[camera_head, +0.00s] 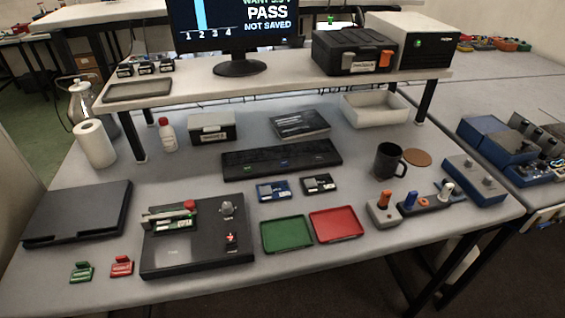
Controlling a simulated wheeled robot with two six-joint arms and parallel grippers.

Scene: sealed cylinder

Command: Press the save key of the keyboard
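The black keyboard (262,168) lies on the workbench below the raised shelf, near the middle of the view. It carries a few small coloured key marks, among them a blue one (284,162) near its middle. Their labels are too small to read, so I cannot tell which is the save key. The monitor (222,30) on the shelf reads "PASS" and "NOT SAVED", with its top cut off. Neither of my grippers is in view.
In front of the keyboard lie two small modules (274,190), a green tray (287,234) and a red tray (336,224). A black test fixture (190,252) sits at front left. A dark mug (387,161) stands to the right. The shelf (290,82) overhangs the bench behind.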

